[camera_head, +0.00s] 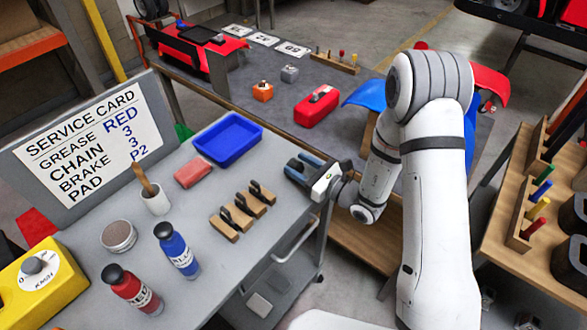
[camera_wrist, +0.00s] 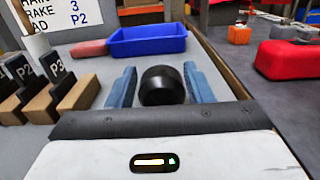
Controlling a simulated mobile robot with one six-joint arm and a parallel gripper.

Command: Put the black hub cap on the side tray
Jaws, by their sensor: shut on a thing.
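The black hub cap (camera_wrist: 162,86) sits between the two blue fingers of my gripper (camera_wrist: 163,88) in the wrist view. My gripper is shut on it, close to the grey cart's right edge. In the head view my gripper (camera_head: 304,168) is seen from above and the hub cap is hard to make out. A blue tray (camera_head: 236,156) lies on the cart top, left of and beyond my gripper; it also shows in the wrist view (camera_wrist: 150,48). I cannot tell whether this is the side tray. Its visible inside looks empty.
On the cart, brake pads on wooden blocks (camera_head: 242,212), a red block (camera_head: 193,173), a cup (camera_head: 155,201), a tin (camera_head: 118,236), and blue (camera_head: 178,252) and red (camera_head: 131,290) bottles stand left of my gripper. A red case (camera_head: 317,106) lies on the bench behind.

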